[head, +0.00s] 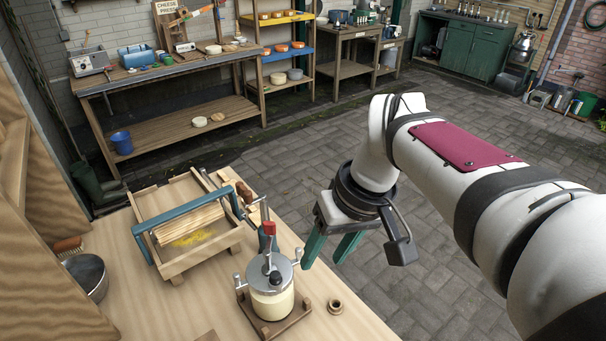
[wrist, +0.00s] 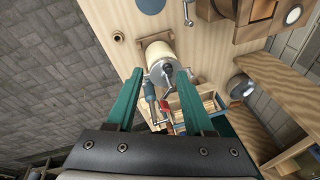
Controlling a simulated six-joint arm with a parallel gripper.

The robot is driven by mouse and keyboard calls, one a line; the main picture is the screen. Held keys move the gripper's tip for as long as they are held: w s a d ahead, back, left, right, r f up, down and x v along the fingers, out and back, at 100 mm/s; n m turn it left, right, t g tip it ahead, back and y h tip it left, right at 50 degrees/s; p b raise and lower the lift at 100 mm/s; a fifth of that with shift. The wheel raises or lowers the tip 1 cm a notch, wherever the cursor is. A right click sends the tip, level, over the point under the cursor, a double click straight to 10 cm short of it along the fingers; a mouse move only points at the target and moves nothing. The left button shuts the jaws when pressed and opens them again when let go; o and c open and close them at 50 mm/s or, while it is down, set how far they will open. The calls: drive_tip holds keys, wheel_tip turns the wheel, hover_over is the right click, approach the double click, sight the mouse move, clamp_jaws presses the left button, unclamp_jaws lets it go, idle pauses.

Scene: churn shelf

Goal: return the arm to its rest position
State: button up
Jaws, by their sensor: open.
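My gripper (head: 331,247) hangs at the end of my white arm, just off the right edge of the wooden worktop (head: 130,290). Its two green fingers are apart with nothing between them. In the wrist view my gripper (wrist: 158,100) also shows its fingers spread, with the worktop (wrist: 110,20) beyond. The churn (head: 270,288), a cream jar with a metal lid, crank and red-topped handle, stands upright on a wooden base left of my gripper. In the wrist view the churn (wrist: 158,56) appears past the fingertips, apart from them.
A wooden tray (head: 176,268) with a ribbed roller and a blue bar lies behind the churn. A metal bowl (head: 87,275) sits at the left, and a small round wooden piece (head: 335,307) lies right of the churn. Shelves (head: 180,125) stand at the back. The paved floor (head: 420,260) is open.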

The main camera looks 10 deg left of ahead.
sight(271, 224)
drive_tip(key=w+a+n, duration=0.3)
drive_tip(key=w+a, duration=0.1)
drive_tip(key=w+a+n+y, duration=0.1)
drive_tip(key=w+a+n, duration=0.2)
drive_tip(key=w, duration=0.1)
drive_tip(key=w+a+r+n, duration=0.1)
drive_tip(key=w+a+n, duration=0.2)
drive_tip(key=w+a, duration=0.1)
drive_tip(key=shift+w+a+y, duration=0.2)
drive_tip(key=shift+a+y, duration=0.1)
drive_tip(key=shift+w+a+f+n, duration=0.1)
drive_tip(key=shift+f+n, duration=0.2)
wheel_tip(271, 224, down, 10)
drive_tip(key=shift+f, duration=0.1)
clamp_jaws()
idle(0.4)
drive_tip(key=c, duration=0.7)
unclamp_jaws()
clamp_jaws()
